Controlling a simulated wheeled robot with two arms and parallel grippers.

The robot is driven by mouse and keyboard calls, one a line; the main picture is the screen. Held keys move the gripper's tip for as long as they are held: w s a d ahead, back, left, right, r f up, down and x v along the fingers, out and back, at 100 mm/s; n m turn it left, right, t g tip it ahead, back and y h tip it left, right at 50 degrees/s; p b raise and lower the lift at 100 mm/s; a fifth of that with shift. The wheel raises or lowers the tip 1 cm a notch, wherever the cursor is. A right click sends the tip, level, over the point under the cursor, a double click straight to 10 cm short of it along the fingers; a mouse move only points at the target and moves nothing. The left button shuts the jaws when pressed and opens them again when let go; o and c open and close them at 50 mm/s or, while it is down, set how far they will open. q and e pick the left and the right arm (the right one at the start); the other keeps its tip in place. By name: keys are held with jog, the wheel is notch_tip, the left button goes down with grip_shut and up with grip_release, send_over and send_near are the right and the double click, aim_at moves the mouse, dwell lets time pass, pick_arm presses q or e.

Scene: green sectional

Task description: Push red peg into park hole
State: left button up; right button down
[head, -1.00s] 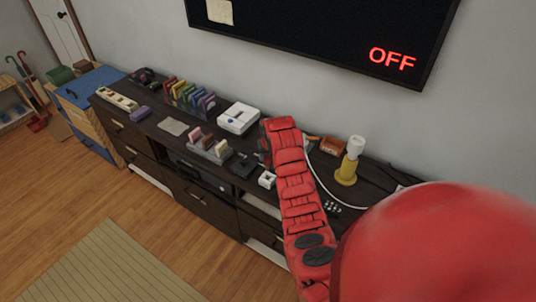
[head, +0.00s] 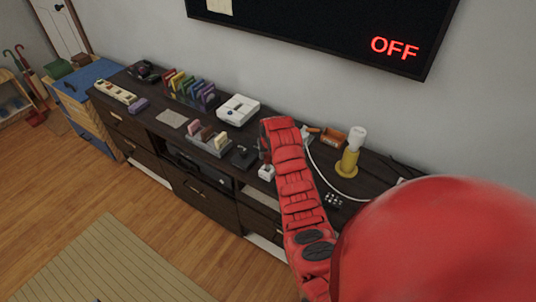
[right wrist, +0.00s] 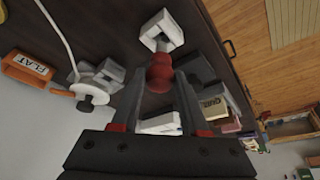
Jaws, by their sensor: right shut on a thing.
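The red peg (right wrist: 159,74) is between the fingers of my right gripper (right wrist: 158,82) in the right wrist view, and the gripper is shut on it. Its rounded red end points at the white square block with an opening (right wrist: 156,31), the likely park hole. The peg end appears at the block's near edge; I cannot tell whether it has entered the opening. In the head view, my right gripper (head: 265,147) hangs just above the white block (head: 266,172), and my red arm hides most of the peg. My left gripper is not in view.
A black joystick-like item (head: 243,156), a grey holder with cartridges (head: 209,143) and a white console (head: 238,109) stand to the left on the dark cabinet. An orange labelled box (right wrist: 29,70) and a yellow-based lamp (head: 349,161) stand on the other side, with a white cable.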

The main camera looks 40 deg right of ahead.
aim_at(268, 161)
jog(key=shift+b, duration=0.5)
dwell(1.0)
jog(key=shift+f+b, duration=1.1)
jog(key=shift+f, duration=1.15)
jog(key=shift+c, duration=1.7)
grip_release()
jog(key=p+v, duration=0.4)
jog(key=v, duration=1.3)
jog(key=shift+r+p, duration=0.15)
jog(key=shift+p, duration=0.2)
